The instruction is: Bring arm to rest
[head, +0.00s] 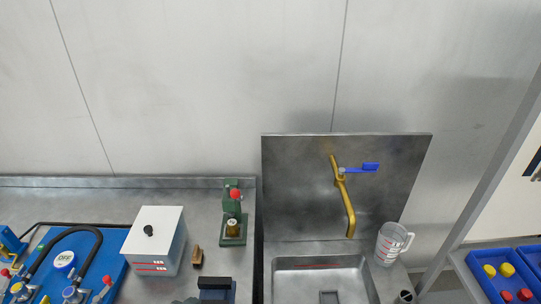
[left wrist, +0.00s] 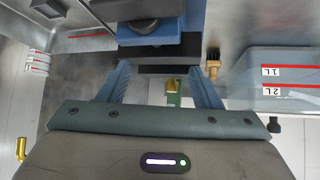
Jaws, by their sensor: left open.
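My left gripper (left wrist: 162,88) fills the lower part of the left wrist view. Its two blue fingers are spread wide apart, with nothing held between them. Beyond the fingers is a blue-and-black fixture, perhaps a vise (left wrist: 150,32), which also shows at the bottom edge of the head view (head: 216,284). I cannot tell the exact gap between it and the fingers. In the head view I cannot make out my left gripper. My right gripper is not in view.
A white-lidded tank (head: 153,236), a small brush (head: 197,256) and a green press (head: 231,205) stand on the left counter. A sink (head: 320,262), brass tap (head: 346,205) and measuring jug (head: 390,243) are at the right. A blue pump board (head: 108,262) lies far left.

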